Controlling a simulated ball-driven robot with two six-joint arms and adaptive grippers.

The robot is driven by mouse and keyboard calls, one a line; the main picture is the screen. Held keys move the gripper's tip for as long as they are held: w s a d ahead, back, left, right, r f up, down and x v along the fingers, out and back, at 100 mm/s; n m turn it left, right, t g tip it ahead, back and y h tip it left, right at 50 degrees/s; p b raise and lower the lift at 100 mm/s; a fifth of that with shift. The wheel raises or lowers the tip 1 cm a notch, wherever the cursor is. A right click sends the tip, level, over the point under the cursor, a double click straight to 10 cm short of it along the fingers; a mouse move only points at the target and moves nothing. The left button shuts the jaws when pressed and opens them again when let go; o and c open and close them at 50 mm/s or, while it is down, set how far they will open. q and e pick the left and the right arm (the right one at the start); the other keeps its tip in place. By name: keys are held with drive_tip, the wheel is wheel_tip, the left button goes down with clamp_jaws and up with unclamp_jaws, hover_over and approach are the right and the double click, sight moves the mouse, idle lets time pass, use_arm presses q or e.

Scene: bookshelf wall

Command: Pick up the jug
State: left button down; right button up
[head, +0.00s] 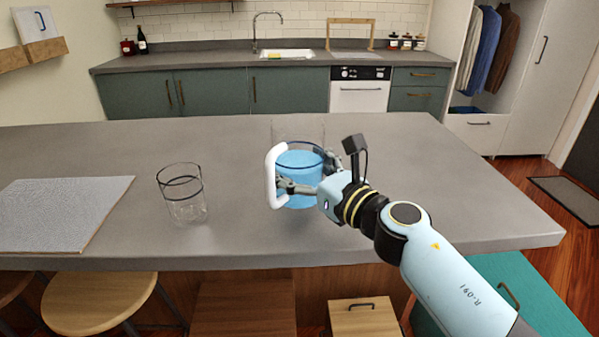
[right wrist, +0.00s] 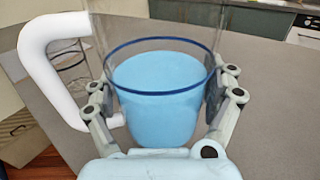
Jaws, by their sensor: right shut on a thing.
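The jug (head: 299,168) is clear with blue contents and a white handle on its left side. It is at the middle of the grey counter in the head view. My right gripper (head: 312,175) is shut on the jug's body, with one finger on each side. In the right wrist view the jug (right wrist: 160,95) stands upright between the two fingers of my right gripper (right wrist: 165,100), and the handle is at the left. I cannot tell whether the jug's base touches the counter. My left gripper is not in view.
An empty clear glass (head: 183,205) stands on the counter (head: 400,215) left of the jug. A grey patterned mat (head: 62,212) lies at the far left. The counter right of my arm is clear. A round stool (head: 98,303) is below the front edge.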

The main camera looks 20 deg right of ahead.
drive_tip(key=s+a+r+p, duration=0.1)
drive_tip(key=s+r+p, duration=0.2)
drive_tip(key=s+r, duration=0.5)
drive_tip(key=shift+s+p, duration=0.4)
drive_tip(key=shift+s, duration=1.4)
drive_tip(key=shift+w, duration=0.1)
